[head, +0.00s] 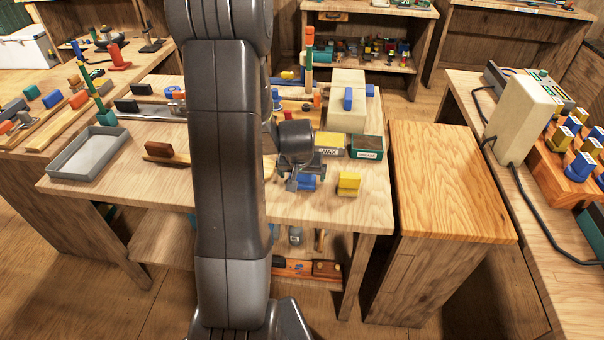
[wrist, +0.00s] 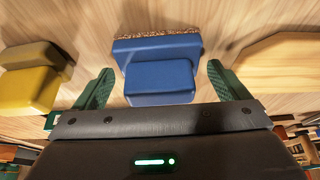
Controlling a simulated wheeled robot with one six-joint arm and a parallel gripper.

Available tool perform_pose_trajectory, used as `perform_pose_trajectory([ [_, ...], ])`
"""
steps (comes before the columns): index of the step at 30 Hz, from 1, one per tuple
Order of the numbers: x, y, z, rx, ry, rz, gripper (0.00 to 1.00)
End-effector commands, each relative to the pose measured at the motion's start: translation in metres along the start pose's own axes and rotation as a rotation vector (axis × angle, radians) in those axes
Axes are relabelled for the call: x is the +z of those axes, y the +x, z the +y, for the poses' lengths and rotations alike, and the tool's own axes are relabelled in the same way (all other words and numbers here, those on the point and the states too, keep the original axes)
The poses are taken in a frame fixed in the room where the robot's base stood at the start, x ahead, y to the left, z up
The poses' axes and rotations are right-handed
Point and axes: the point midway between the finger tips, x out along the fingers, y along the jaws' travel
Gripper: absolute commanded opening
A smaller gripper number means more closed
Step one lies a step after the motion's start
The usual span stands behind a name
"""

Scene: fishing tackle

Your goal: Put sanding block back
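A blue block (wrist: 160,72) with a speckled, gritty-looking brown face along its far edge lies on the workbench; it looks like the sanding block. In the head view the blue block (head: 307,183) shows partly behind my gripper (head: 301,176), near the bench's front edge. In the wrist view my gripper (wrist: 158,84) is open. Its green fingers stand apart on either side of the block's narrower part, with visible gaps, so it is not gripped. Whether the fingertips are level with the block is hard to tell.
A yellow block (head: 349,183) sits close to the right. A WAX box (head: 328,151) and a dark green-sided tin (head: 367,147) stand behind. A grey tray (head: 62,176) and brown block (head: 166,153) are at left. A bare wooden cabinet top (head: 450,180) adjoins the bench's right.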

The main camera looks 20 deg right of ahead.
Motion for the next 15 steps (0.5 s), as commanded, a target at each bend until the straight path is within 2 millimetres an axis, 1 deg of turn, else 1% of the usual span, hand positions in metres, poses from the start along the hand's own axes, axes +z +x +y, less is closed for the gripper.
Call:
perform_pose_trajectory([
  [10,-0.002,-0.003,0.000,0.000,0.000,0.000,0.94],
  [13,-0.002,-0.010,0.000,0.000,0.000,0.002,0.94],
  [15,-0.003,-0.019,0.000,0.000,0.000,0.004,0.94],
])
